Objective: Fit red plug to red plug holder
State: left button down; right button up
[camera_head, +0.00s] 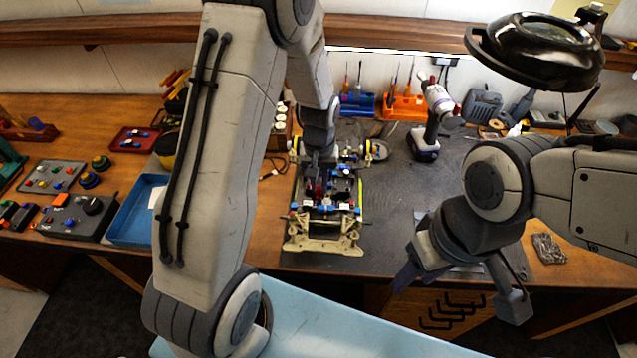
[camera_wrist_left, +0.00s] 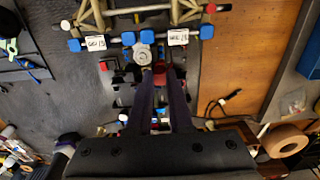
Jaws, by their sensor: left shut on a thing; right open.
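The RC racecar (camera_head: 325,243) stands on the dark mat in the head view, its pale frame toward me. My left gripper (camera_head: 318,188) reaches down over the middle of the car. In the left wrist view its fingers (camera_wrist_left: 160,78) are closed on a small red piece, which looks like the red plug (camera_wrist_left: 159,70), close to a grey round part of the car. Another small red part (camera_wrist_left: 107,66) lies to the left; I cannot tell whether it is the red plug holder. Contact under the plug is hidden. My right gripper (camera_head: 460,285) is open and empty, right of the car.
A blue tray (camera_head: 137,222) and control boxes (camera_head: 78,215) stand at the left. A drill (camera_head: 425,145) and orange tool rack (camera_head: 404,107) stand at the back. A black lamp (camera_head: 540,50) hangs at upper right.

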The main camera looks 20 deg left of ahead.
aim_at(319, 188)
pick_arm(q)
jog(key=shift+f+b, duration=0.5)
jog(key=shift+f, duration=0.25)
jog(key=c, duration=0.8)
grip_release()
jog(key=shift+o, duration=0.2)
jog(key=shift+r, duration=0.6)
notch_tip(319, 188, up, 9)
jog(key=b, duration=0.2)
jog(key=shift+r, duration=0.2)
